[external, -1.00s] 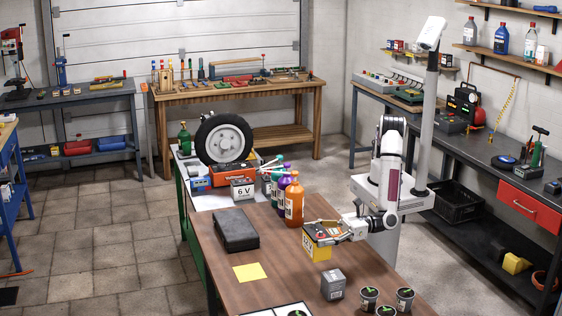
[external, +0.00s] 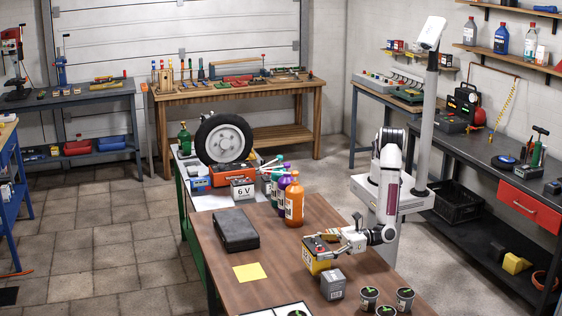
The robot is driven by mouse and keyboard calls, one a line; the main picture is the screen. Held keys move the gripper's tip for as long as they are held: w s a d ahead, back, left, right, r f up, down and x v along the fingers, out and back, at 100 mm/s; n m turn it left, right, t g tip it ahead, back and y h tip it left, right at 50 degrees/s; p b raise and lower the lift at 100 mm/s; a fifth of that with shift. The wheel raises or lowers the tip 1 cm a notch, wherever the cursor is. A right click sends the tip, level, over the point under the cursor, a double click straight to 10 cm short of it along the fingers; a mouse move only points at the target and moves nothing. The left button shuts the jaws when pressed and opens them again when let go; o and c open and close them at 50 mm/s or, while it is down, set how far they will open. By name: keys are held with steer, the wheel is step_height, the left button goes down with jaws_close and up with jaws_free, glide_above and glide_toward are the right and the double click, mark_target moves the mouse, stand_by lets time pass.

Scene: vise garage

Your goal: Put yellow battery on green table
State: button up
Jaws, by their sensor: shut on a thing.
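The yellow battery (external: 316,263) has a dark top and shows in the external view over the right part of the brown table. My gripper (external: 326,246) is shut on it, with the fingers around its upper part. I cannot tell whether the battery's bottom touches the tabletop. The green table (external: 193,230) shows mainly by its green side at the left, behind the brown table; its top has a pale surface and carries several things.
A grey box (external: 333,284) stands just in front of the battery. Orange and purple bottles (external: 294,203) stand behind it. A black case (external: 236,230) and a yellow sheet (external: 250,271) lie to the left. A grey 6 V battery (external: 242,188) and a wheel (external: 223,139) are farther back.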

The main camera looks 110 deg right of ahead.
mark_target(307, 259)
steer(key=shift+f, duration=1.75)
steer(key=shift+f, duration=0.1)
steer(key=o, duration=2)
steer(key=shift+f, duration=0.15)
steer(key=shift+o, duration=0.2)
steer(key=shift+s, duration=0.45)
steer(key=s, duration=1.1)
